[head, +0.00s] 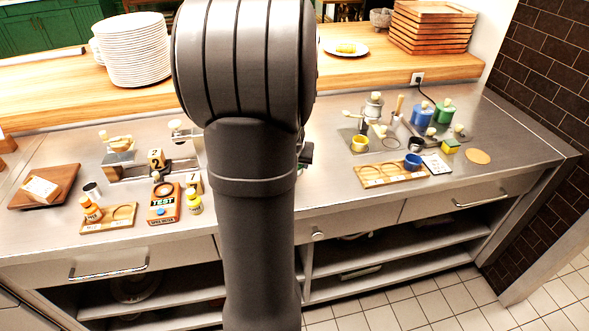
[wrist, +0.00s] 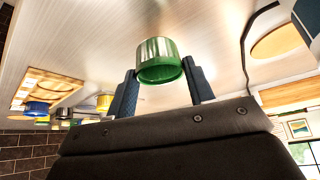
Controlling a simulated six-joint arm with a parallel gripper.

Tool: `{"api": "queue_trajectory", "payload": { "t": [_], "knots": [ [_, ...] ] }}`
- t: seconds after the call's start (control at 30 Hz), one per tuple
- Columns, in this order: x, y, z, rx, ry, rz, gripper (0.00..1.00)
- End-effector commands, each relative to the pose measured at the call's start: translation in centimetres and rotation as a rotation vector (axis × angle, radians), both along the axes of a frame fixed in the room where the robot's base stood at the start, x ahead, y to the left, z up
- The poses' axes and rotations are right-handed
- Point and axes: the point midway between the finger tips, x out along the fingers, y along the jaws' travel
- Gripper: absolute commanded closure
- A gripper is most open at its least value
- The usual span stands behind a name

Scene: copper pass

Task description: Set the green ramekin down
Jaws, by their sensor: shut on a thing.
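A green ramekin (wrist: 160,72) with a silvery, shiny section sits between the two fingers of my gripper (wrist: 159,66) in the wrist view. The gripper is shut on it. The metal counter fills the upper part of that view; the gap between ramekin and counter cannot be judged. In the head view my arm hides the ramekin and nearly all of the gripper.
In the head view, a wooden tray with round recesses (head: 372,181) lies right of my arm, with a blue ramekin (head: 413,161) at its right end. A yellow ramekin (head: 360,144) stands behind. A test box (head: 163,203) and small bottles stand left.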

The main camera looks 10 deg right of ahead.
Motion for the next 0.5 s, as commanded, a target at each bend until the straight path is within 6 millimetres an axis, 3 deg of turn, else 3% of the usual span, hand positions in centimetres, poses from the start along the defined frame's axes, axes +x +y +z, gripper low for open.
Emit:
{"api": "queue_trajectory", "payload": {
  "t": [0.17, 0.5],
  "knots": [
    [-0.1, 0.0, -2.5, 0.000, 0.003, 0.000, 0.75],
    [-0.1, 0.0, -2.8, 0.000, 0.001, 0.000, 0.75]
  ]
}}
